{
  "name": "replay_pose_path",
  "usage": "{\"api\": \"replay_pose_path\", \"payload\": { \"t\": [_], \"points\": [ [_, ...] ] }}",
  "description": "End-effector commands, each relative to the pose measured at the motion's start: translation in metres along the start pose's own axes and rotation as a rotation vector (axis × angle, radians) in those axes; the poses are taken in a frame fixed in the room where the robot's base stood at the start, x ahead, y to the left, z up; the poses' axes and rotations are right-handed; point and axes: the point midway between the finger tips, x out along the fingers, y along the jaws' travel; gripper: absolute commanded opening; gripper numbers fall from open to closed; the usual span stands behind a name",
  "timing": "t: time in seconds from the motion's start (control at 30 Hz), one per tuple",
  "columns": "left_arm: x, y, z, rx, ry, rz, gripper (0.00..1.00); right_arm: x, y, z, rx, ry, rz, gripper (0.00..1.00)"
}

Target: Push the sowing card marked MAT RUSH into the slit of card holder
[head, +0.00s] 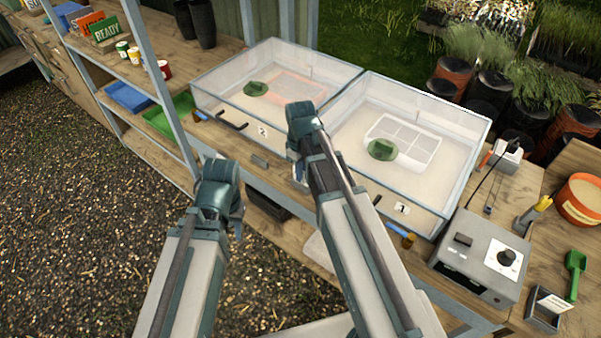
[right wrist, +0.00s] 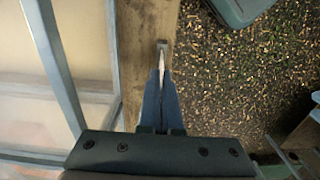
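My right gripper (head: 297,172) is mostly hidden behind its own wrist in the head view. It is over the bench's front edge, before the two clear boxes. In the right wrist view its fingers (right wrist: 161,95) are closed on a thin pale card (right wrist: 162,72), seen edge-on; its lettering cannot be read. A small grey block (head: 260,161), which looks like the card holder, sits on the bench's front edge, left of the right gripper. It also seems to show just beyond the card (right wrist: 162,46). Its slit cannot be made out. My left gripper (head: 236,226) hangs over the gravel; its fingers are unclear.
Clear boxes numbered 2 (head: 262,131) and 1 (head: 402,209) stand behind the bench edge. A grey control unit (head: 478,262) stands at right. Shelves at left hold upright signs, including a green READY sign (head: 106,30), and coloured trays. Gravel lies in front.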

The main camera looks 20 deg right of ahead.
Motion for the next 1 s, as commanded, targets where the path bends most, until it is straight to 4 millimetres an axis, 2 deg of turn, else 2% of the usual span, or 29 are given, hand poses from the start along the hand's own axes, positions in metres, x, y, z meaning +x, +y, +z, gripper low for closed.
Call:
{"api": "replay_pose_path", "payload": {
  "t": [0.27, 0.3, 0.47, 0.67, 1.0],
  "points": [
    [0.0080, 0.0008, -0.0005, 0.000, 0.000, 0.000, 0.36, 0.0081, 0.0000, 0.0000, 0.000, 0.000, 0.000, 0.00],
    [0.0063, 0.0006, -0.0004, 0.000, 0.000, 0.000, 0.36, 0.0064, 0.0000, 0.0000, 0.000, 0.000, 0.000, 0.08],
    [0.0062, 0.0006, -0.0004, 0.000, 0.000, 0.000, 0.36, 0.0062, 0.0000, 0.0000, 0.000, 0.000, 0.000, 0.36],
    [0.0062, 0.0006, -0.0004, 0.000, 0.000, 0.000, 0.36, 0.0062, 0.0000, 0.0000, 0.000, 0.000, 0.000, 0.36],
    [0.0062, 0.0006, -0.0004, 0.000, 0.000, 0.000, 0.36, 0.0062, 0.0000, 0.0000, 0.000, 0.000, 0.000, 0.96]
  ]
}}
